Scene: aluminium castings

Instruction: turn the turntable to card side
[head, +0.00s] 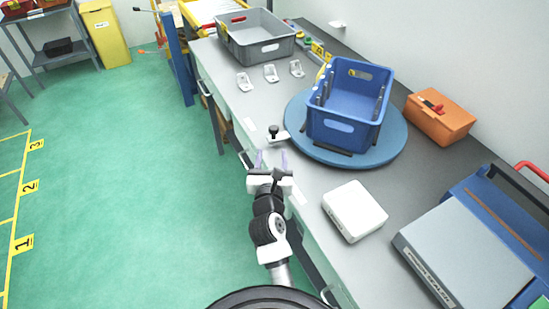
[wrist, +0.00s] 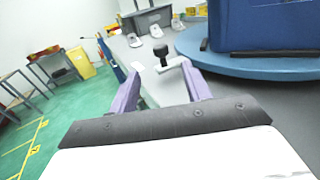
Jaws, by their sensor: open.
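The turntable (head: 400,150) is a round blue disc on the grey bench; it also shows in the wrist view (wrist: 250,68). A blue crate (head: 343,128) stands on it, with a small yellow and dark label on its far inner wall. A black knob (head: 274,131) on a light metal plate sits at the turntable's left edge; the knob also shows in the wrist view (wrist: 158,52). My gripper (head: 271,158) is open and empty, at the bench's front edge just short of the knob. Its two purple fingers (wrist: 161,72) point toward the knob, apart from it.
A grey crate (head: 255,42) and several small metal castings (head: 270,73) lie farther along the bench. An orange case (head: 438,115) is right of the turntable. A white box (head: 354,210) and a grey-blue machine (head: 465,250) are nearer. Green floor is clear left.

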